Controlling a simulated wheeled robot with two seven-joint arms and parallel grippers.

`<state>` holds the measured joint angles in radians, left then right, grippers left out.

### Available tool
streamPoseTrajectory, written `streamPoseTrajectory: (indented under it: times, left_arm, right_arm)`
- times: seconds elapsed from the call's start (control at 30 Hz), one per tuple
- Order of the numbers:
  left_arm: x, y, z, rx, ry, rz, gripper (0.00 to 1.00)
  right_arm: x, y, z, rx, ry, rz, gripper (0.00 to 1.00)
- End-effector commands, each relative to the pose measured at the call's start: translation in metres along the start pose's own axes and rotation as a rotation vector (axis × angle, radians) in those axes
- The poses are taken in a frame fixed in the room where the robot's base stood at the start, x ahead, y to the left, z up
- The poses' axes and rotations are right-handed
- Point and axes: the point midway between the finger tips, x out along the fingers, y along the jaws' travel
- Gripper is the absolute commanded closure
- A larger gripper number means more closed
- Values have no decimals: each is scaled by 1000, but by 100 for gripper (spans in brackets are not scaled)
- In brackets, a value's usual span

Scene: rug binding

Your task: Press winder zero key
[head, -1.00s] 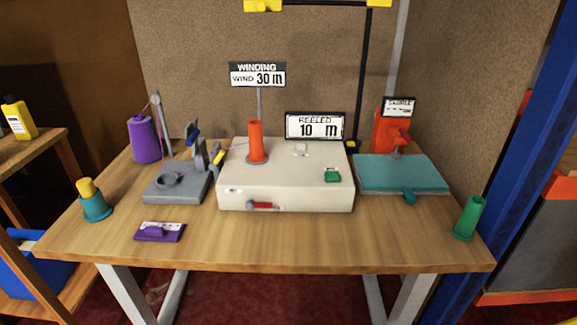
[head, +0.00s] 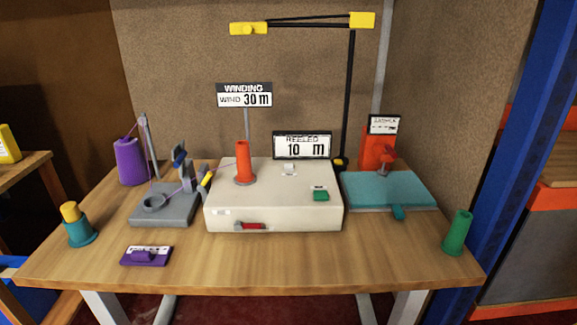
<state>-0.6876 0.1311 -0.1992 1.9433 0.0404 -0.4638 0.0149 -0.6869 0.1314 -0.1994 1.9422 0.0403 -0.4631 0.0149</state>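The winder is a cream box (head: 270,215) in the middle of the wooden table. A small pale key (head: 289,169) is on its top towards the back. A green key (head: 320,195) with a small label behind it is at the right of the top. Which of them is the zero key cannot be read. An orange spool (head: 243,162) stands on the left of the top. A display (head: 302,145) behind reads 10 m, and a sign (head: 244,95) reads winding, wind 30 m. A red lever (head: 250,227) is on the front face. Neither gripper is in view.
Left of the winder are a grey thread-guide stand (head: 165,208), a purple cone (head: 130,160), a teal cup (head: 79,233) and a purple block (head: 146,255). On the right are a teal plate (head: 390,190) and a green cone (head: 457,232). The front table strip (head: 300,262) is mostly clear.

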Motion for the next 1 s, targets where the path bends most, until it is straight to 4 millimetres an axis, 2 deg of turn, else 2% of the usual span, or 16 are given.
streamPoseTrajectory:
  times: [0.03, 0.13, 0.17, 1.0]
  left_arm:
    - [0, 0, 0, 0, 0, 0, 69]
    - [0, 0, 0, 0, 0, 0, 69]
    - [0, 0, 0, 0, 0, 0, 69]
    - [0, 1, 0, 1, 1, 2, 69]
  right_arm:
    - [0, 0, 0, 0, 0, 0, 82]
    - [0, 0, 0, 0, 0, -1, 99]
    - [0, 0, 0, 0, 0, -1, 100]
    - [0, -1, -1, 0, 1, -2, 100]
